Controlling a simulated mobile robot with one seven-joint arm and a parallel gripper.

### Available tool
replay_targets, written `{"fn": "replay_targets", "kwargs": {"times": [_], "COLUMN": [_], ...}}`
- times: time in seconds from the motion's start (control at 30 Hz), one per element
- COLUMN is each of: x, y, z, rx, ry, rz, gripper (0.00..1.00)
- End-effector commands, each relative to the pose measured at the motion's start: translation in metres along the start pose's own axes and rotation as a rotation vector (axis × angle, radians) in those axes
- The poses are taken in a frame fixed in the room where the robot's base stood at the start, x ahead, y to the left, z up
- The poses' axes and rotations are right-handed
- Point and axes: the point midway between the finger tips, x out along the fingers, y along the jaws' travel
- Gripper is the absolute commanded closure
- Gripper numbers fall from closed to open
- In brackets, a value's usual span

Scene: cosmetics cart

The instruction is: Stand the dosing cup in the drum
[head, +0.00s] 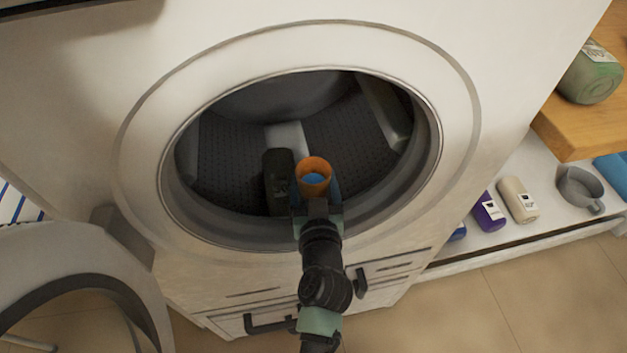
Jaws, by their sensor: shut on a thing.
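The dosing cup (314,166) is a small orange cup with blue showing inside it. My gripper (316,190) is shut on it and holds it upright in the round opening of the washing machine, in front of the dark drum (345,135). The gripper's fingers are partly hidden by the cup and the wrist. I cannot tell whether the cup touches the drum's floor or hangs above it. The drum has perforated dark walls and lighter grey ribs.
The machine's door (70,275) hangs open at the lower left. A dark block-like shape (278,180) is just left of the cup. On the right, a low shelf holds a purple bottle (488,212), a beige bottle (518,200) and a grey cup (578,188). A green jar (590,75) sits on a wooden top.

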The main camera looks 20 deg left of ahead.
Motion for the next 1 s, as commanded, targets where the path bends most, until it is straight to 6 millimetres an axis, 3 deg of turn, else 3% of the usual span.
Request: {"fn": "replay_targets", "kwargs": {"times": [0.03, 0.07, 0.17, 0.43, 0.6, 1.0], "x": [0.001, 0.0, 0.0, 0.0, -0.002, -0.081], "y": [0.0, 0.0, 0.0, 0.0, 0.0, 0.0], "z": [0.002, 0.001, 0.001, 0.0, -0.011, -0.004], "rx": [0.0, 0.0, 0.0, 0.0, 0.0, -0.001], "ry": [0.001, 0.0, 0.0, 0.0, 0.0, -0.003], "rz": [0.0, 0.0, 0.0, -0.001, -0.001, 0.001], "gripper": [0.8, 0.2, 0.02, 0.0, 0.0, 0.0]}}
